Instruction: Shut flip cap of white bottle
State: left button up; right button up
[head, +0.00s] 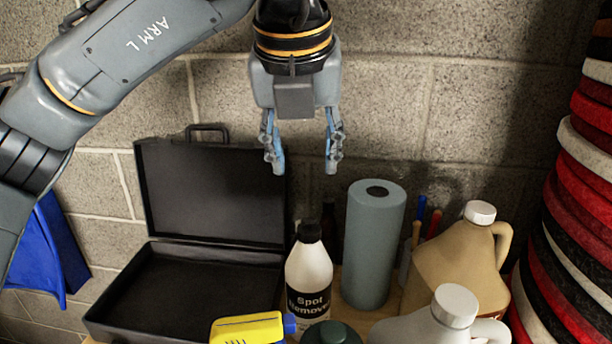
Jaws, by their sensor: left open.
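A white bottle (309,270) with a black cap (311,232) and a black "Spot Remover" label stands upright at the middle of the shelf. Whether its cap is flipped open or shut is too small to tell. My left gripper (304,168) hangs above the bottle, pointing down, with its two fingers apart and nothing between them. It is clear of the cap. My right gripper does not show.
An open black case (210,245) lies left of the bottle. A grey-blue roll (371,245) stands close on its right. A yellow bottle (247,328), a beige jug (458,262) and a grey jug (430,326) are nearby. Stacked red, white and black pads (575,220) rise at right.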

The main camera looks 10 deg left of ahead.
pick_arm(q)
jog(key=p, duration=0.2)
send_near(309, 220)
jog(key=shift+g, duration=0.3)
jog(key=x, duration=0.6)
jog(key=shift+w+f, duration=0.1)
jog(key=shift+w, duration=0.15)
jog(key=shift+w+f, duration=0.25)
jog(key=shift+f, duration=0.35)
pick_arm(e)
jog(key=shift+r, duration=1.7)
pick_arm(q)
grip_shut()
